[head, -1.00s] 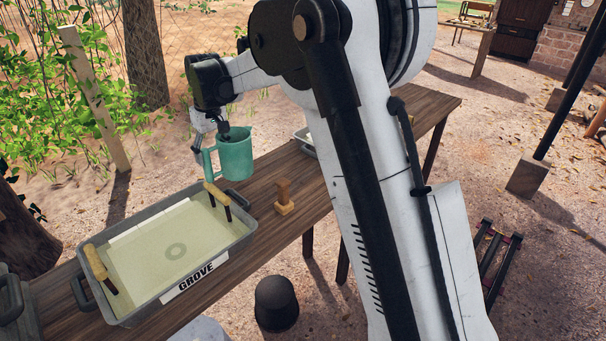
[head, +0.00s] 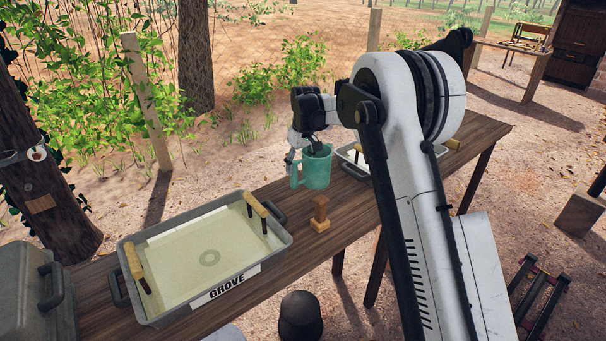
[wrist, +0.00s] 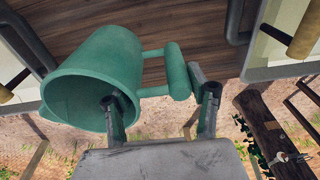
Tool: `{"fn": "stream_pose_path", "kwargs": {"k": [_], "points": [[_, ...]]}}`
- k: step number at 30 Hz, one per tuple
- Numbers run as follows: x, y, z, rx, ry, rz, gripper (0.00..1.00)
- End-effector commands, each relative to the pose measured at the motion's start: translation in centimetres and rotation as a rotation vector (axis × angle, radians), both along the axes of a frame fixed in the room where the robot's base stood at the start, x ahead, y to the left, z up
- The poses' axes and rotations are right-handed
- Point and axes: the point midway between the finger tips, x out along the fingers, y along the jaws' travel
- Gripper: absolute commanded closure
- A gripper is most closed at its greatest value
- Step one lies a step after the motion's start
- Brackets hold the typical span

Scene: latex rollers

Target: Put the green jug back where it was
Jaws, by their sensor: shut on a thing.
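The green jug (head: 316,170) is in my gripper (head: 304,150), upright in the head view, over the back part of the wooden table between the two trays. I cannot tell whether its base touches the table. In the wrist view, the jug (wrist: 95,65) shows its open mouth and its handle (wrist: 178,72). One finger of my gripper (wrist: 160,98) reaches inside the mouth and the other is outside the handle, so the wall and handle lie between them. The jug hides part of the table behind it.
The grey GROVE tray (head: 285,243) with pale liquid and wooden-handled tools stands left on the table (head: 385,205). A small wooden block with a knob (head: 320,215) is in front of the jug. A second tray (head: 352,152) is partly hidden behind my arm. A grey box (head: 30,295) is at far left.

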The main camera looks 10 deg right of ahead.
Motion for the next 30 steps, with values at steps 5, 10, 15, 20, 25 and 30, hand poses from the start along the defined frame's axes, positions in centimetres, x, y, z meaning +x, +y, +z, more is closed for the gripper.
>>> {"fn": "stream_pose_path", "kwargs": {"k": [5,10,15,20,25,30], "points": [[0.8,-1.1,-0.8,0.000,0.000,0.000,1.00],[0.9,-1.2,-1.6,0.000,0.000,0.001,1.00],[0.9,-1.2,-3.8,0.000,0.000,0.001,1.00],[0.8,-1.2,-4.9,0.000,0.000,0.001,1.00],[0.8,-1.2,-4.9,0.000,0.000,0.001,1.00],[0.8,-1.1,-5.3,0.001,0.000,0.000,0.45]]}}
